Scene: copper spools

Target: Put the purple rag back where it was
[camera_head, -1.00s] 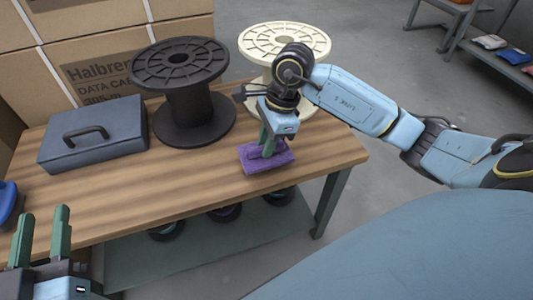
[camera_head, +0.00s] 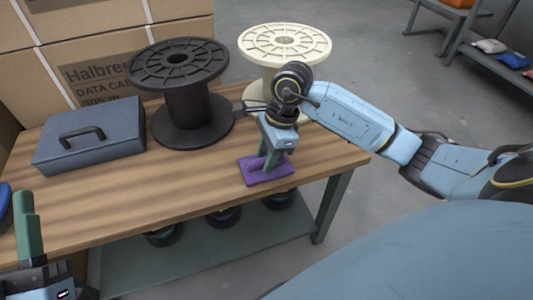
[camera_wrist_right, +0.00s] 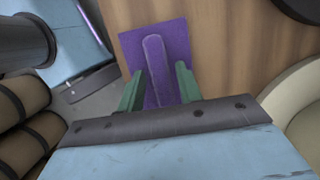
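The purple rag (camera_head: 282,171) lies flat on the wooden table near its front right. A raised fold runs along its middle. My right gripper (camera_head: 266,160) points down over the rag. In the right wrist view, the rag (camera_wrist_right: 178,42) lies beyond the gripper's green fingers (camera_wrist_right: 158,88). They stand on either side of the fold with a small gap to it, so the gripper is open around the fold. My left gripper (camera_head: 28,215) is at the lower left corner, with its green fingers close together and nothing seen between them.
A black spool (camera_head: 185,105) and a cream spool (camera_head: 285,45) stand behind the rag. A blue-grey case (camera_head: 90,140) stands on the left of the table (camera_head: 150,195). The tabletop between case and rag is clear. Several dark round items sit on the lower shelf (camera_head: 190,255).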

